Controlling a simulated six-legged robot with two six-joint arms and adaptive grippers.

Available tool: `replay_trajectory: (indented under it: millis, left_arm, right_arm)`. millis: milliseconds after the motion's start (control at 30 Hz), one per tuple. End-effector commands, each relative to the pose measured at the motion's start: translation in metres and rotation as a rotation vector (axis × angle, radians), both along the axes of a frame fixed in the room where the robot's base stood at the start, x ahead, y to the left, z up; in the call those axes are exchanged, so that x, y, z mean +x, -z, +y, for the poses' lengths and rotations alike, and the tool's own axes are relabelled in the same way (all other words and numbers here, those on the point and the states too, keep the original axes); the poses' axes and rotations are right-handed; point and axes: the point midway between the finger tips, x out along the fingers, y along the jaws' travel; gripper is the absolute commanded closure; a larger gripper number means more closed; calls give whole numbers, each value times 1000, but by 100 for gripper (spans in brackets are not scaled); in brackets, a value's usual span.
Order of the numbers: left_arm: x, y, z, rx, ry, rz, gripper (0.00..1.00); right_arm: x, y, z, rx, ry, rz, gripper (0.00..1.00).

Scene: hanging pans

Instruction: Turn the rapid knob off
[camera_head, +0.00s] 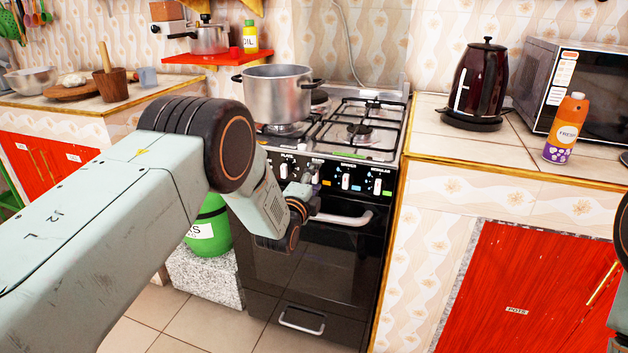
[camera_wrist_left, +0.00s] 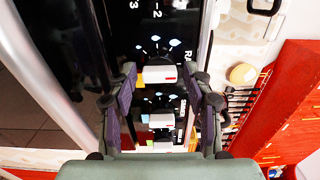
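The stove's front panel holds several white knobs. In the left wrist view one white knob (camera_wrist_left: 157,74) with a red mark on its right end lies between the tips of my left gripper (camera_wrist_left: 159,76). The label beside it starts with R; the rest is hidden by a finger. The fingers are open, one on each side, with small gaps to the knob. In the head view my left gripper (camera_head: 310,193) is at the panel, left of the middle knob (camera_head: 346,180), and covers part of the panel. My right gripper is out of view.
A silver pot (camera_head: 277,95) stands on the stove's back left. The oven door handle (camera_head: 343,217) is just below the gripper. A kettle (camera_head: 478,85), microwave (camera_head: 590,95) and orange bottle (camera_head: 566,130) stand on the right counter. A green canister (camera_head: 208,230) stands left of the oven.

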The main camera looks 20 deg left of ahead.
Motion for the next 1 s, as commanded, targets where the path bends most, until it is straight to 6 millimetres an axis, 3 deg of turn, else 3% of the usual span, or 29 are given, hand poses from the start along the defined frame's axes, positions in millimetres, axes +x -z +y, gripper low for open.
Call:
replay_trajectory:
  millis: [467,1000]
  left_arm:
    - [-7,1,0,-1,1,3,42]
    - [-84,0,3,-1,0,3,42]
  right_arm:
    - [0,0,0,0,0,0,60]
    - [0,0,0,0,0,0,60]
